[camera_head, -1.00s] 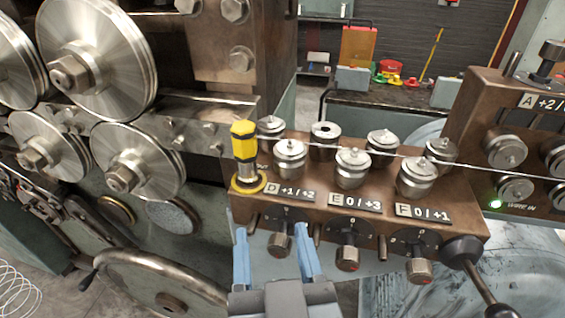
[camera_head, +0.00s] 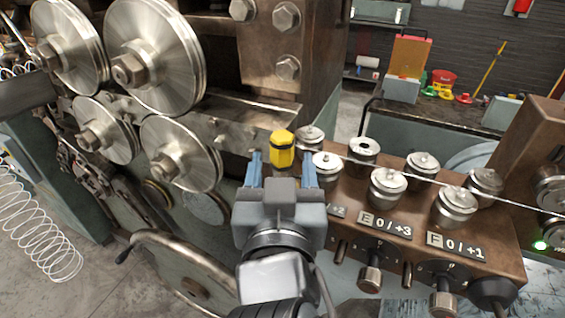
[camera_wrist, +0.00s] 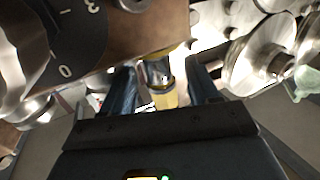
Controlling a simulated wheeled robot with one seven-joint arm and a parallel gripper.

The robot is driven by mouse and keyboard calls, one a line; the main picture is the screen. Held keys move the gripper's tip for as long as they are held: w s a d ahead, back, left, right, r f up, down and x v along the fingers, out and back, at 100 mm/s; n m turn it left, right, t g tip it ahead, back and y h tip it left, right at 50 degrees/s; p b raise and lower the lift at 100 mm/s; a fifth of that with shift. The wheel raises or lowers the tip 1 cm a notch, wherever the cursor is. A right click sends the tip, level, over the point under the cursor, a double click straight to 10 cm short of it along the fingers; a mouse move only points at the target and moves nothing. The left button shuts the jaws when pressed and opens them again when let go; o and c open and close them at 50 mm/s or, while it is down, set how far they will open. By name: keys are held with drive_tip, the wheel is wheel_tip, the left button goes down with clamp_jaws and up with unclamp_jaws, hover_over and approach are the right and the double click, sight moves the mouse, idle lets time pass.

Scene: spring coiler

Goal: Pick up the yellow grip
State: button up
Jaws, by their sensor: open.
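The yellow grip (camera_head: 282,148) is a yellow knob with a dark band, standing upright at the left end of the brown roller block. My gripper (camera_head: 281,172) is open, with its blue fingers on either side of the grip's line in the head view. The gripper body hides the lower part of the grip and its base. In the wrist view the yellow grip (camera_wrist: 162,92) shows between the two blue fingers (camera_wrist: 163,90). I cannot tell whether the fingers touch it.
The brown block (camera_head: 430,225) carries several metal rollers, with a taut wire (camera_head: 400,176) crossing them. Large steel wheels (camera_head: 155,60) stand to the left. A handwheel (camera_head: 185,275) is at the lower left. Knobs (camera_head: 370,279) jut from the block's front.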

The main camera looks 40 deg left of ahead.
drive_tip(key=shift+w+a, duration=0.3)
drive_tip(key=shift+w, duration=0.1)
clamp_jaws()
idle(0.4)
